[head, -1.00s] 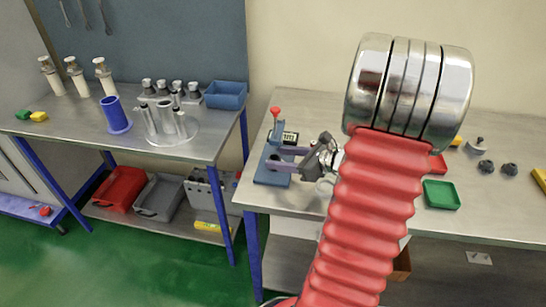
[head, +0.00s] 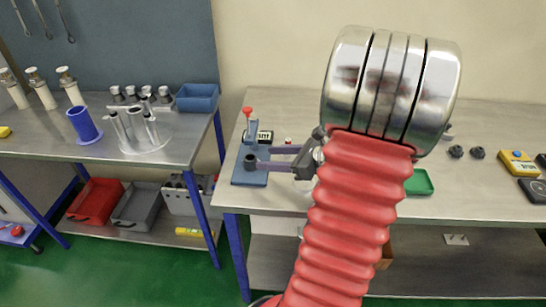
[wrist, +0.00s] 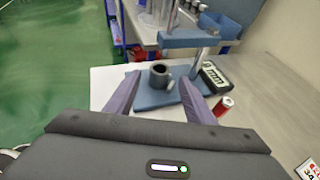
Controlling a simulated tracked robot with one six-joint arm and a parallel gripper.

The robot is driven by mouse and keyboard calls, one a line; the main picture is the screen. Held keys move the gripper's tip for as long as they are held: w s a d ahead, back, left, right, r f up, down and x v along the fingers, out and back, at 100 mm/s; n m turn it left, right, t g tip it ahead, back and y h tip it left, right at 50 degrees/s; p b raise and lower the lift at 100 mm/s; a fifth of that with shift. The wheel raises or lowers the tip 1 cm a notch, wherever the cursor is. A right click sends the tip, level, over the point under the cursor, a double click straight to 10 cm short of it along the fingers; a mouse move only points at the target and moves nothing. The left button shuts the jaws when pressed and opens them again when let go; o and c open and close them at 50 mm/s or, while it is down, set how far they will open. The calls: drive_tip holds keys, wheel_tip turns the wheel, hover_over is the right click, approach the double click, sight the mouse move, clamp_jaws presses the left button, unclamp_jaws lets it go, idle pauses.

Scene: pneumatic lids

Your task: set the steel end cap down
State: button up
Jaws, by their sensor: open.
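A dark grey hollow cylinder (wrist: 160,75) stands upright on the blue base (wrist: 148,99) of a gauge stand; it may be the steel end cap, but I cannot be sure. A small pale piece (wrist: 170,85) sits close against its near right side. My gripper (wrist: 159,80) is open, with one purple finger on each side of the cylinder and a gap to both. In the head view, my gripper (head: 266,157) reaches left to the stand, and the dark cylinder (head: 250,161) shows by the fingertips. My arm hides part of the bench behind it.
A green tray (head: 419,183), dark knobs (head: 466,153) and a yellow meter (head: 518,162) lie to the right. The bench between stand and tray is partly hidden.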

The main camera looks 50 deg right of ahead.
drive_tip(key=shift+w+a, duration=0.1)
drive_tip(key=shift+a, duration=0.25)
drive_tip(key=a+r+n+g+y, duration=0.3)
drive_tip(key=a+n+g, duration=0.4)
drive_tip(key=a+n, duration=1.15)
drive_tip(key=s+a+r+n+h, duration=0.3)
drive_tip(key=s+a+n, duration=0.1)
drive_tip(key=a+n, duration=0.2)
drive_tip(key=s+a+r+n+h, duration=0.3)
drive_tip(key=s+a+n, duration=0.1)
drive_tip(key=a+n, duration=0.3)
drive_tip(key=shift+s+r+n, duration=0.3)
drive_tip(key=shift+n, duration=0.45)
